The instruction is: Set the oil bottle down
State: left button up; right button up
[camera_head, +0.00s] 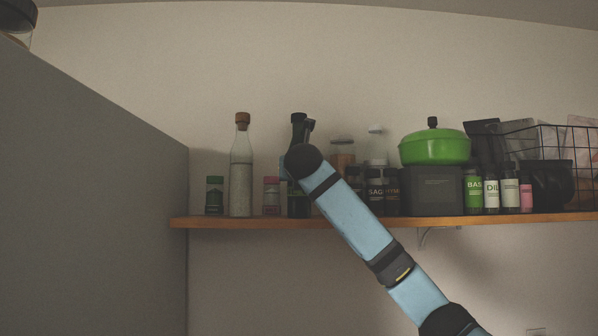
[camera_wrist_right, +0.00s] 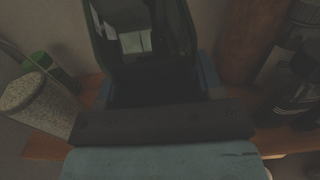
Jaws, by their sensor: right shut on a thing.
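The oil bottle (camera_head: 298,205) is dark green glass with a black top and looks upright at the shelf. Its base appears level with the shelf board (camera_head: 350,221), but I cannot tell if it touches. In the right wrist view the dark bottle (camera_wrist_right: 145,45) fills the top middle. My right gripper (camera_wrist_right: 152,85) is shut on the bottle; its blue fingers show at either side. In the head view my right arm's dark wrist covers the bottle's middle and hides the grip. My left gripper is not in view.
A tall corked bottle (camera_head: 241,175) and small jars (camera_head: 271,196) stand left of the oil bottle. Spice jars (camera_head: 376,190), a green pot (camera_head: 434,149) on a dark box and a wire basket (camera_head: 540,140) stand to the right. A grey cabinet side (camera_head: 100,180) bounds the left.

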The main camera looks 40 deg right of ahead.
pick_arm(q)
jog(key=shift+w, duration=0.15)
pick_arm(e)
jog(key=shift+s+a, duration=0.1)
jog(key=o, duration=1.2)
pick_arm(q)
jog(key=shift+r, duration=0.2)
pick_arm(e)
jog(key=shift+o, duration=0.2)
pick_arm(q)
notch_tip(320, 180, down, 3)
jog(key=b, duration=0.4)
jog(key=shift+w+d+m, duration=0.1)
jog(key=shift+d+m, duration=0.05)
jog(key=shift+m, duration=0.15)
pick_arm(e)
jog(key=v, duration=1.2)
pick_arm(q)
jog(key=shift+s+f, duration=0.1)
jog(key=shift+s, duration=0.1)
pick_arm(e)
jog(key=shift+r, duration=0.1)
